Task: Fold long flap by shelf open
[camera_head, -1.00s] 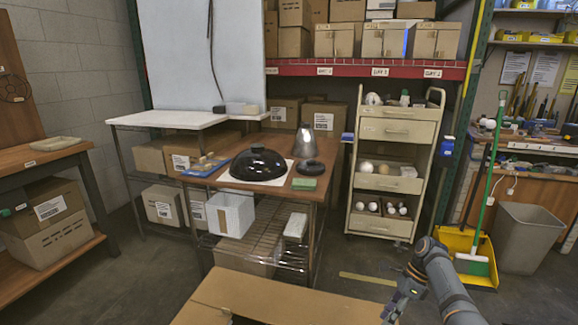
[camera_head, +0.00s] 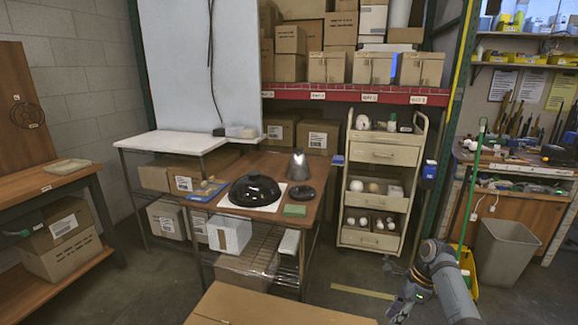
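A brown cardboard box (camera_head: 270,308) shows at the bottom middle of the head view, cut off by the lower edge. A broad tan flap or panel of it faces up; its opening and other flaps are out of view. My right gripper (camera_head: 399,306) is low at the bottom right, to the right of the box and apart from it in the picture. It is small and partly cut off, so whether its fingers are open is unclear. My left gripper is not in view.
A wooden table (camera_head: 262,160) beyond the box holds a black lamp shade (camera_head: 254,190) and a grey metal cone (camera_head: 298,167). A beige drawer cart (camera_head: 384,156) stands right of it. A grey bin (camera_head: 502,250) is farther right. Floor shows between table and cart.

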